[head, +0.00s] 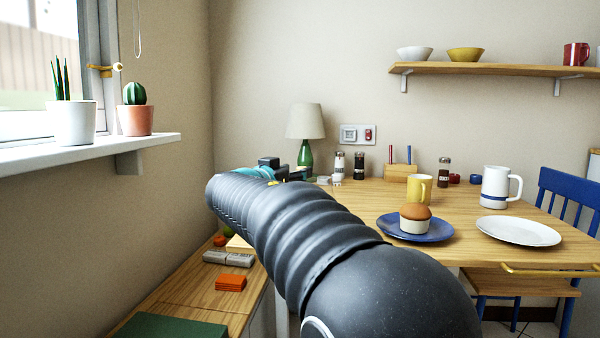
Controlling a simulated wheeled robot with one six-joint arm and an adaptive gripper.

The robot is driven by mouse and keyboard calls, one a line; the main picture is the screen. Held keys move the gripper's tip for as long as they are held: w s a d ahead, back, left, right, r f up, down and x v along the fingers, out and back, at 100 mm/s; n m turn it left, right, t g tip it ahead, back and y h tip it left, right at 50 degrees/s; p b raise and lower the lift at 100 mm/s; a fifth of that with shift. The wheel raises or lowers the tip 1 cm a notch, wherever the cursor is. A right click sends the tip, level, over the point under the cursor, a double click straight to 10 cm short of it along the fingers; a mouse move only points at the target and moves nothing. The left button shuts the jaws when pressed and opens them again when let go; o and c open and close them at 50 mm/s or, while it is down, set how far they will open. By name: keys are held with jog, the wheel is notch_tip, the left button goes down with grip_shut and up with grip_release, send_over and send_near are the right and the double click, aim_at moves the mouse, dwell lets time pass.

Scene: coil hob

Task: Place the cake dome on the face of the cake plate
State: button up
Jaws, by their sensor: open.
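I cannot make out a cake dome in the head view. No plate is clearly marked as the cake plate. A blue plate (436,234) on the wooden table holds a brown-topped cupcake (415,217) in a white cup. An empty white plate (517,231) lies to its right. My gripper (284,169) is partly visible beyond the end of my dark ribbed arm, left of the table lamp's base. It is open; its fingertips are small and mostly hidden, and I see nothing held.
The table also carries a yellow mug (419,187), a white jug (495,187), shakers (339,167) and a lamp (305,124). A blue chair (568,203) stands right. The low wooden counter (185,297) holds orange (231,283) and grey blocks. Potted plants line the windowsill (95,150).

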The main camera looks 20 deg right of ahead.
jog(key=v, duration=0.8)
jog(key=shift+b, duration=0.3)
jog(key=s+d+f+n+g+y, duration=0.2)
jog(key=s+f+n+g+y, duration=0.15)
jog(key=s+f, duration=0.6)
jog(key=s+a+f+n+y, duration=0.3)
jog(key=s+a+f+y, duration=0.2)
jog(key=s+f, duration=0.5)
jog(key=s+a+f+n+g+y, duration=0.1)
jog(key=s+a+f+n+y, duration=0.3)
jog(key=s+f, duration=0.6)
jog(key=s+a+y, duration=0.1)
jog(key=a+y, duration=0.1)
jog(key=shift+s+a+f, duration=0.2)
jog(key=shift+a+f, duration=0.1)
jog(key=shift+a, duration=0.05)
jog(key=shift+n, duration=0.25)
jog(key=shift+c, duration=0.3)
